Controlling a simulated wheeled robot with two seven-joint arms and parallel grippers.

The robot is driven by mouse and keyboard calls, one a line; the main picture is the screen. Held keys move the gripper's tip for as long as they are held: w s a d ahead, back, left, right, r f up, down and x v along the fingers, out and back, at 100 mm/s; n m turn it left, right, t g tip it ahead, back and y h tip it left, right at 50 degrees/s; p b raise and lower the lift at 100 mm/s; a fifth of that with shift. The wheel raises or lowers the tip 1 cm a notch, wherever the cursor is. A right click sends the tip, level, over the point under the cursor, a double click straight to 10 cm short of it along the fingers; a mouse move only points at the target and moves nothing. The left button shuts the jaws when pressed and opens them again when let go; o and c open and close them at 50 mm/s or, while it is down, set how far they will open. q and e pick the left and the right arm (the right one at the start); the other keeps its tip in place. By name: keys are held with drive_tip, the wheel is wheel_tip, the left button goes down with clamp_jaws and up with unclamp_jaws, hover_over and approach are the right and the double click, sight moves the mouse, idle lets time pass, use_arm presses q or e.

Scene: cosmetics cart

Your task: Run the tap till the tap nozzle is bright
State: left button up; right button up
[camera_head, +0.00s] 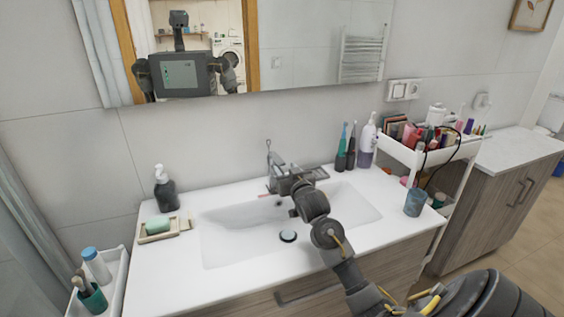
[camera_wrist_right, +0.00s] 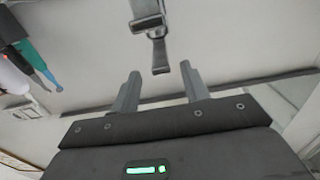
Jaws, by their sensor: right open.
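The grey metal tap (camera_head: 270,165) stands at the back of the white sink (camera_head: 225,238). My right gripper (camera_head: 283,173) is close to the tap and partly covers it. In the right wrist view the grey tap (camera_wrist_right: 149,22) hangs in from the top edge, and its narrow end lies just beyond and between the spread fingers of my right gripper (camera_wrist_right: 158,80). The gripper is open and holds nothing; I cannot tell whether a finger touches the tap. I see no water and no bright nozzle; the nozzle is hard to make out. My left gripper is out of view.
A soap dispenser (camera_head: 166,188) and a soap dish (camera_head: 157,231) stand left of the sink. Toothbrushes (camera_head: 342,150) and a white-purple bottle (camera_head: 367,142) stand behind right. A crowded white cart (camera_head: 403,153) is at right, near a dark cup (camera_head: 415,202). A mirror (camera_head: 300,40) hangs above.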

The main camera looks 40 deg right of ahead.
sight(283, 165)
drive_tip(key=x, duration=0.3)
drive_tip(key=shift+w+d+r+p, duration=0.1)
drive_tip(key=shift+w+r+p, duration=0.05)
drive_tip(key=shift+w+p, duration=0.15)
drive_tip(key=shift+w+d, duration=0.15)
drive_tip(key=shift+w, duration=0.3)
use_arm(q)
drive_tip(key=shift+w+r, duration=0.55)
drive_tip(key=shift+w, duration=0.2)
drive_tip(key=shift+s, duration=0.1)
use_arm(e)
clamp_jaws()
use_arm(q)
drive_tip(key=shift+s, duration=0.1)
